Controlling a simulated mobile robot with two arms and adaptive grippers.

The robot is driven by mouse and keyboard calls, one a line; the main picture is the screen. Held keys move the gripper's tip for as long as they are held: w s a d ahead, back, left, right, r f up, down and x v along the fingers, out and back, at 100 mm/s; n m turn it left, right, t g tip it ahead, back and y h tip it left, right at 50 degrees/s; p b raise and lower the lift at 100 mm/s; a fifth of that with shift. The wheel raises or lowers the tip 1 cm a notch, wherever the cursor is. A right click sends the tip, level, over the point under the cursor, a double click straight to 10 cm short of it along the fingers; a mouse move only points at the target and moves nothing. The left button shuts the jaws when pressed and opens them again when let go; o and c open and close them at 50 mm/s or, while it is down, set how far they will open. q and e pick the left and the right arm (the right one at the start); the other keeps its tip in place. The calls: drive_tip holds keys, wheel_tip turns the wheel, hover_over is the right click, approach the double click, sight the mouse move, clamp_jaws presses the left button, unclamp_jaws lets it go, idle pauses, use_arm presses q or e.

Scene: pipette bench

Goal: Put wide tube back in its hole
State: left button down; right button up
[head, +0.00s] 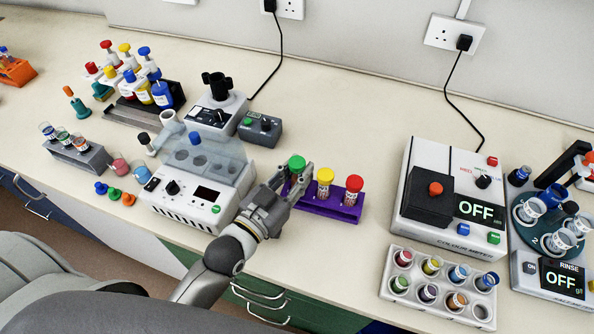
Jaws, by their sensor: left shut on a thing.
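A purple rack (325,207) stands near the middle of the bench. A wide tube with a yellow cap (325,178) and one with a red cap (353,186) stand upright in it. My left gripper (293,184) is shut on a wide tube with a green cap (296,163) at the rack's left end. The gripper hides this tube's body and the hole beneath, so I cannot tell whether its lower end is in the rack. My right gripper is not in view.
A white machine with a clear lid (205,195) stands close to the left of my gripper. A colour meter (455,195) and a white tray of small tubes (437,287) are to the right. Bare bench lies between the rack and the meter.

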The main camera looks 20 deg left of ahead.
use_arm(q)
drive_tip(key=shift+f, duration=0.2)
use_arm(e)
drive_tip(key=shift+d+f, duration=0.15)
use_arm(q)
drive_tip(key=c, duration=1.2)
unclamp_jaws()
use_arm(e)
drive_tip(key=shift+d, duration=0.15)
use_arm(q)
drive_tip(key=shift+o, duration=0.2)
drive_tip(key=shift+f, duration=0.1)
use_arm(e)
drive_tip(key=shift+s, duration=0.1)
use_arm(q)
drive_tip(key=v, duration=1.2)
